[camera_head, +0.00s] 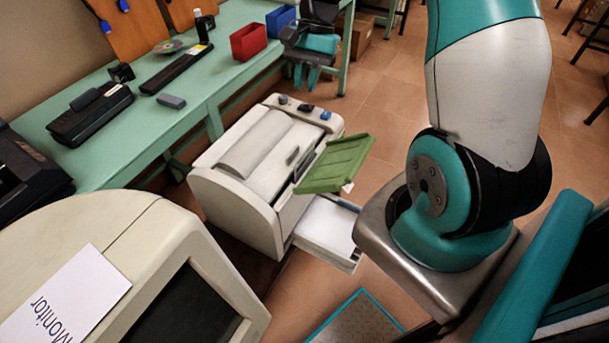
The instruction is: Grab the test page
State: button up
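A beige printer (245,165) stands on the floor in the middle of the view, with a green tray (335,163) sticking out on its right side. A small white corner (348,187), perhaps paper, shows at the tray's lower edge. A pulled-out white drawer (328,230) lies below it. I cannot tell for sure which white surface is the test page. My gripper (306,77), black and teal, hangs at the top centre, beyond the printer and apart from it. Its two teal fingers show a gap with nothing visible between them.
A green bench (150,107) on the left holds a red bin (248,41), a blue bin (280,20) and dark devices. A beige monitor (150,240) with a "Monitor" sheet (65,300) fills the lower left. Tiled floor (385,105) is clear right of the printer.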

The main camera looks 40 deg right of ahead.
jog(key=d+f+m, duration=0.2)
jog(key=d+f, duration=0.1)
jog(key=p, duration=0.1)
send_over(305, 156)
jog(key=w+d, duration=0.1)
jog(key=d, duration=0.1)
notch_tip(305, 156, down, 11)
jog(key=shift+p+x, duration=0.7)
jog(key=shift+x, duration=2)
grip_shut()
